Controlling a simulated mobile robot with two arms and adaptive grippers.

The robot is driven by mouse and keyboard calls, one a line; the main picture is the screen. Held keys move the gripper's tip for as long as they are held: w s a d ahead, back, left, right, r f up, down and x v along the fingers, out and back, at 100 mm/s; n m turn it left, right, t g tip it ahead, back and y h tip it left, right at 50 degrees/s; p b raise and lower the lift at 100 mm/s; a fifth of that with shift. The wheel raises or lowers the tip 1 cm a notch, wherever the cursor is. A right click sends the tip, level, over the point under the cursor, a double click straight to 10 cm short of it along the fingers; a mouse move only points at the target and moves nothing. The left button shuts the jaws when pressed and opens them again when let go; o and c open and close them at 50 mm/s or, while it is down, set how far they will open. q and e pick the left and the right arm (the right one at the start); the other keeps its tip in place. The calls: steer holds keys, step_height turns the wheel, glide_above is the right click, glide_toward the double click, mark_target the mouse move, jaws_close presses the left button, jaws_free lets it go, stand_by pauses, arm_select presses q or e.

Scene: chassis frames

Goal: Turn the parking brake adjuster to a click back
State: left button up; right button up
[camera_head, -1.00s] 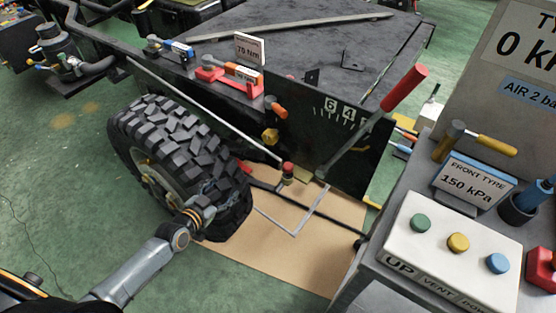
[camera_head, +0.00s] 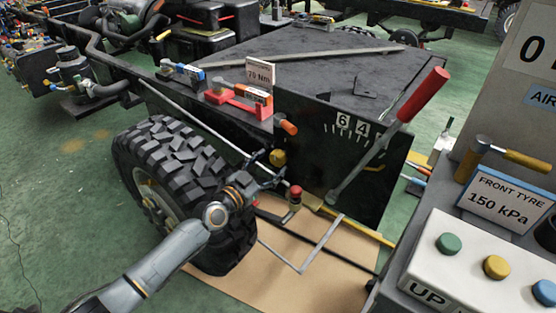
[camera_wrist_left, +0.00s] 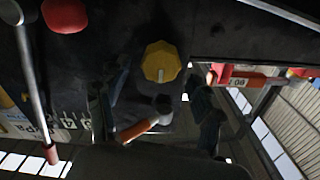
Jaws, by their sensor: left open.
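The yellow lobed knob (camera_head: 278,157), which looks like the adjuster, sits on the dark chassis side below an orange-handled tool. In the left wrist view the knob (camera_wrist_left: 161,62) faces me, with a pale mark on its face. My left gripper (camera_head: 272,174) is just in front of and below the knob in the head view. In the left wrist view the left gripper (camera_wrist_left: 155,108) has its fingers spread apart, with the knob beyond them, and it holds nothing. A red-handled lever (camera_head: 422,95) stands tilted by a numbered scale plate (camera_head: 352,126). My right gripper is not in view.
A knobby tyre (camera_head: 180,165) stands left of the knob, close to my left arm. A red-topped post (camera_head: 295,192) is just right of the gripper. A grey bench with a button box (camera_head: 470,260) is at the right. Brown matting (camera_head: 270,285) covers the floor below.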

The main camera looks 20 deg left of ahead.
mark_target(275, 160)
arm_select(q)
steer(key=shift+x, duration=2)
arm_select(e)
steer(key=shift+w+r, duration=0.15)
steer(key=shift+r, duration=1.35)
arm_select(q)
steer(key=shift+s, duration=0.1)
steer(key=shift+b, duration=0.3)
steer(key=c, duration=1.2)
